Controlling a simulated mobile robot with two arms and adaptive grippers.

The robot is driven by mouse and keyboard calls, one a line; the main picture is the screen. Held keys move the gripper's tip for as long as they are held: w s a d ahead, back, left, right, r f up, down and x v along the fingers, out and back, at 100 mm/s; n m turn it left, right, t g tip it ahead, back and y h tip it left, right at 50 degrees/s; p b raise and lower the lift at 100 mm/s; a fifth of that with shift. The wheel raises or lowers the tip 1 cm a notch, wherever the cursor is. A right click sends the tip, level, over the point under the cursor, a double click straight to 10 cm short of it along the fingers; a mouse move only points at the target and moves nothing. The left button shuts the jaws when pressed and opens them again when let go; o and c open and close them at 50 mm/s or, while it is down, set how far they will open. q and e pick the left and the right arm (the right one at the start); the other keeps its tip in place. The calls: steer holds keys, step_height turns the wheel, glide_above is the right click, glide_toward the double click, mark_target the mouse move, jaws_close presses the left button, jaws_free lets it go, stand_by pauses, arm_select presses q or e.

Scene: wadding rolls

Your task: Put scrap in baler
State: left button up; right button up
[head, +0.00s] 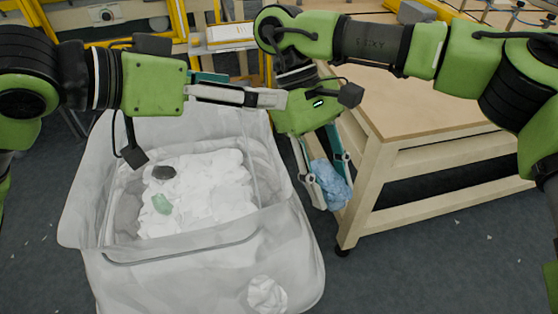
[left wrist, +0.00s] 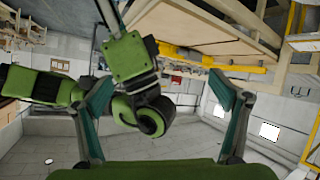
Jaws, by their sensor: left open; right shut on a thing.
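My right gripper (head: 328,178) points down between the lined bin and the workbench, shut on a blue crumpled piece of scrap (head: 332,186). I cannot make out the baler for certain.
A wooden workbench (head: 410,95) stands right of the bin, its leg close to the blue scrap. Yellow frames (head: 110,35) stand at the back, with a white box (head: 230,33) nearby. A white crumpled piece (head: 267,294) shows at the bin's front. Small bits litter the floor.

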arm_select(q)
steer(key=s+d+f+m+g+y, duration=0.2)
steer(key=s+d+f+m+g, duration=0.15)
steer(key=s+d+f, duration=0.4)
steer(key=x, duration=0.9)
steer(key=shift+f+m, duration=0.2)
steer(key=shift+m, duration=0.25)
steer(key=shift+s, duration=0.1)
steer(key=c, duration=1.2)
steer(key=shift+c, duration=0.4)
arm_select(e)
steer(key=o, duration=1.2)
steer(key=shift+c, duration=0.2)
steer(key=shift+r, duration=0.1)
